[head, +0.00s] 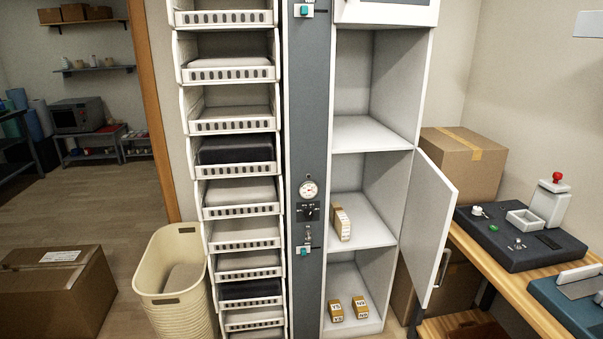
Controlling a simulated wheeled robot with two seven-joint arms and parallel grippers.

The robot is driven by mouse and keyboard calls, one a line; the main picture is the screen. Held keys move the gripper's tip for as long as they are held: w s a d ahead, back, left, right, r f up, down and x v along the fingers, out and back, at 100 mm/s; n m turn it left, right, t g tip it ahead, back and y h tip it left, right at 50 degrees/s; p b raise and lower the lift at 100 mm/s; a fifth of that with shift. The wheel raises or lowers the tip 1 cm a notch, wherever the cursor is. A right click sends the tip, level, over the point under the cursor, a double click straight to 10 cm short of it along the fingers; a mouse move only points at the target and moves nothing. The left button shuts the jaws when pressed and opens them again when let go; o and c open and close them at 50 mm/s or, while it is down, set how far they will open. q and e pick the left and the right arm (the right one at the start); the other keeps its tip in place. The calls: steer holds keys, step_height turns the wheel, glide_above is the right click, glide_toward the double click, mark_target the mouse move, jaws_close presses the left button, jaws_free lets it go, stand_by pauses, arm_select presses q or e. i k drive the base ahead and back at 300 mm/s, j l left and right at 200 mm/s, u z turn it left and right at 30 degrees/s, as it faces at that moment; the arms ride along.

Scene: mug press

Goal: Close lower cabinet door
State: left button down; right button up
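The lower cabinet door (429,222) is a white panel with a dark edge and a metal handle (441,268). A small box (341,222) stands on the middle shelf, and several small brown boxes (335,309) sit on the bottom. Neither of my grippers shows in the head view.
A wooden bench (507,290) with a dark press base (520,240) stands right of the door. A cardboard box (463,165) is behind the door. A rack of trays (237,235) is left of the cabinet, with a cream bin (170,270) beside it.

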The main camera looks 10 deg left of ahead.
mark_target(432, 201)
steer(key=i+l+z, duration=0.15)
steer(key=i+l, duration=0.55)
steer(key=i, duration=0.15)
